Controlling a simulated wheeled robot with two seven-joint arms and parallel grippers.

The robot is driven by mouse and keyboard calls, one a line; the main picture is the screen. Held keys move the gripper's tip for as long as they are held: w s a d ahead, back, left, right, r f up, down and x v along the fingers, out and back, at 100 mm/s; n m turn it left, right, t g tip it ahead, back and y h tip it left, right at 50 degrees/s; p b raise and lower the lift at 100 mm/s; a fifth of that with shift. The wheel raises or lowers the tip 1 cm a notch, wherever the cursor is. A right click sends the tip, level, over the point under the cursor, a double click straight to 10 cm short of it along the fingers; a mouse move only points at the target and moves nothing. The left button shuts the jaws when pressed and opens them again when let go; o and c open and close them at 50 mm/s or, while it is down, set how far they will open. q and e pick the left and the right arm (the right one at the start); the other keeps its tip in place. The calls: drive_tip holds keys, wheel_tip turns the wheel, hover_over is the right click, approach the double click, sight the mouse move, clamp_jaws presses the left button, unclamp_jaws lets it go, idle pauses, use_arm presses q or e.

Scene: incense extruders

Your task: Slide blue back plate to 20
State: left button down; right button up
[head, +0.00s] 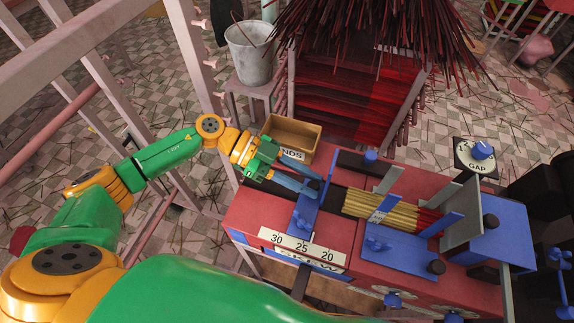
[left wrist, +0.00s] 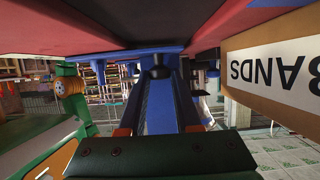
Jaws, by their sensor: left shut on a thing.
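The blue back plate (head: 304,214) stands upright on the red machine, at the left end of its dark channel. Its lower end is near the 25 mark of the white scale (head: 302,247), which reads 30, 25, 20 from left to right. My left gripper (head: 319,187) reaches in from the left and is shut at the back plate's upper part. In the left wrist view the blue fingers (left wrist: 160,95) converge on a small dark piece (left wrist: 160,72), and the exact contact is hard to see. My right gripper is not in view.
A bundle of yellow sticks (head: 378,206) with red ends lies right of the back plate, before a grey plate (head: 463,215). A wooden BANDS box (head: 290,137) stands behind my gripper. A blue knob (head: 370,157) and a GAP dial (head: 476,158) are farther right.

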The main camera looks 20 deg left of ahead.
sight(321, 194)
use_arm(q)
drive_tip(key=d+p, duration=0.1)
drive_tip(key=d, duration=0.2)
drive_tip(key=shift+d+r, duration=0.1)
drive_tip(key=shift+r, duration=0.1)
drive_tip(key=shift+d+f, duration=0.15)
drive_tip(key=shift+d, duration=0.1)
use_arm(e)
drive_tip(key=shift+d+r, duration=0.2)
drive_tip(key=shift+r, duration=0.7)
use_arm(q)
drive_tip(key=c, duration=0.6)
unclamp_jaws()
drive_tip(key=shift+c, duration=0.2)
drive_tip(key=shift+a, duration=0.1)
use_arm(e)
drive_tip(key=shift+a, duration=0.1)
use_arm(q)
drive_tip(key=shift+a, duration=0.1)
